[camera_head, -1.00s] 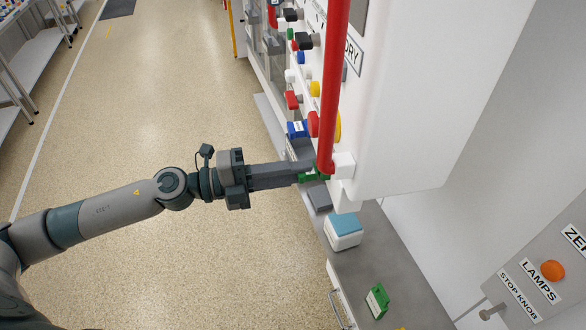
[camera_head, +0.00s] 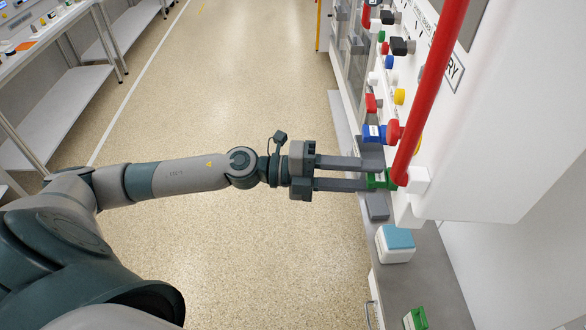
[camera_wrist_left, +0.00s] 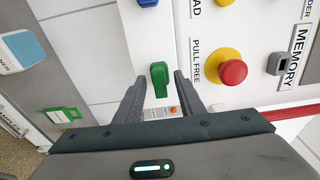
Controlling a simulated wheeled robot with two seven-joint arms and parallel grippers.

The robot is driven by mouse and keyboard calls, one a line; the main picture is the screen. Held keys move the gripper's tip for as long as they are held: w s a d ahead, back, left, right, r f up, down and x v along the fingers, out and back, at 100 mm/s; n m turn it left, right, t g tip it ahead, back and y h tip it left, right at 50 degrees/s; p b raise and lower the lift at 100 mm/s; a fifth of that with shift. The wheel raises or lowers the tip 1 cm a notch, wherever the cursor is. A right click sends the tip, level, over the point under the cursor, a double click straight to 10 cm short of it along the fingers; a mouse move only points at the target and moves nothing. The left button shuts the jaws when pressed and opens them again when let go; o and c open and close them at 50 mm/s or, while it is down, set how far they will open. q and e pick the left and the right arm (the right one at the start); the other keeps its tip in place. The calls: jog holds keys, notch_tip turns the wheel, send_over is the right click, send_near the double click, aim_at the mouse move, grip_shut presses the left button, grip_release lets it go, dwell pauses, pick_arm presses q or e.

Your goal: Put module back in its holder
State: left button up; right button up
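A small green piece (camera_wrist_left: 159,78) stands out from the white panel, between the two fingers of my open left gripper (camera_wrist_left: 159,90), with visible gaps on both sides. The head view shows my left gripper (camera_head: 372,174) at the panel, its fingers apart around this green piece (camera_head: 380,180). A second green block with a white face (camera_head: 415,318) lies on the grey ledge, lower right; it also shows in the wrist view (camera_wrist_left: 62,115). I cannot tell which green piece is the module. My right gripper is not in view.
A red bar (camera_head: 432,85) rises along the panel close to my fingertips. A white box with a blue top (camera_head: 396,244) stands on the ledge (camera_head: 440,290). Open floor lies left.

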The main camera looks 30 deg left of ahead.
pick_arm(q)
jog(key=b+v, duration=0.9)
jog(key=v, duration=0.8)
dwell(0.5)
jog(key=shift+s, duration=0.1)
dwell(1.2)
